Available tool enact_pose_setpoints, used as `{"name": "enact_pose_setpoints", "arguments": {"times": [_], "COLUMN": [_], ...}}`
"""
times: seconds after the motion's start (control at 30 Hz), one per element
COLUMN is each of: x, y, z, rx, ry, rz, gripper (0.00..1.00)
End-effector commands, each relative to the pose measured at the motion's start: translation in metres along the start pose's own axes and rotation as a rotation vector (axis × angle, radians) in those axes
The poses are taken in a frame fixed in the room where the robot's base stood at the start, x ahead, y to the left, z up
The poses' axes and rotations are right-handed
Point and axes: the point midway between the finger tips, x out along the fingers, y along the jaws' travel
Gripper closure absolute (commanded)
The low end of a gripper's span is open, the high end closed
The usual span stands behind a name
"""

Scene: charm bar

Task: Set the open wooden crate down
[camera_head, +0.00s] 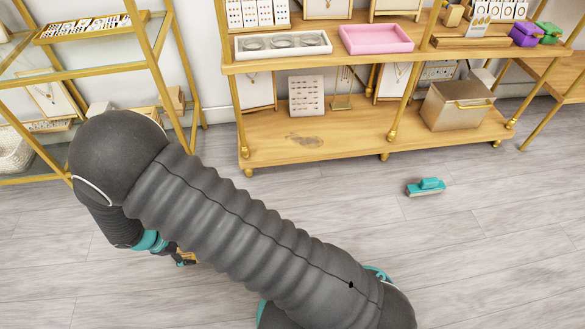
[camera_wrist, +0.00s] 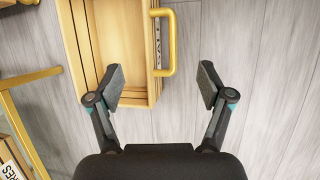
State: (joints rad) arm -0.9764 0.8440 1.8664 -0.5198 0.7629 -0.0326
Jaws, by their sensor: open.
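The open wooden crate (camera_wrist: 118,30) is at the top of the wrist view, seen from above, with pale wood walls and a gold handle (camera_wrist: 172,42) on its right side. It appears to rest on the grey plank floor. My gripper (camera_wrist: 161,85) is open. Its left finger overlaps the crate's near end in the picture, and its right finger is over bare floor, right of the handle. No grip on the crate shows; whether a finger touches it I cannot tell. In the head view my arm hides most of the gripper and crate; only a small wooden bit (camera_head: 186,256) shows.
A wooden display shelf (camera_head: 320,140) with a pink tray (camera_head: 376,39) and a gold box (camera_head: 457,104) stands at the back. A gold-framed rack (camera_head: 160,60) stands at the left. A teal brush-like object (camera_head: 426,187) lies on the floor at right. Floor around it is clear.

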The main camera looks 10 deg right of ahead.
Motion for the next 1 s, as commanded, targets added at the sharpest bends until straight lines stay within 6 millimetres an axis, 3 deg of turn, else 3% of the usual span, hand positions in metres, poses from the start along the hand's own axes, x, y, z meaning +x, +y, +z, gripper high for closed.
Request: {"name": "enact_pose_setpoints", "arguments": {"times": [0.17, 0.3, 0.53, 0.77, 1.0], "x": [-0.029, -0.066, -0.118, -0.159, -0.192], "y": [0.03, 0.066, 0.106, 0.12, 0.11], "z": [0.028, 0.075, 0.165, 0.257, 0.347], "rx": [0.101, 0.248, 0.492, 0.731, 0.974], "ry": [0.035, 0.081, 0.159, 0.24, 0.329], "rz": [-0.018, -0.046, -0.086, -0.114, -0.128], "gripper": [0.2, 0.2, 0.2, 0.2, 0.2]}}
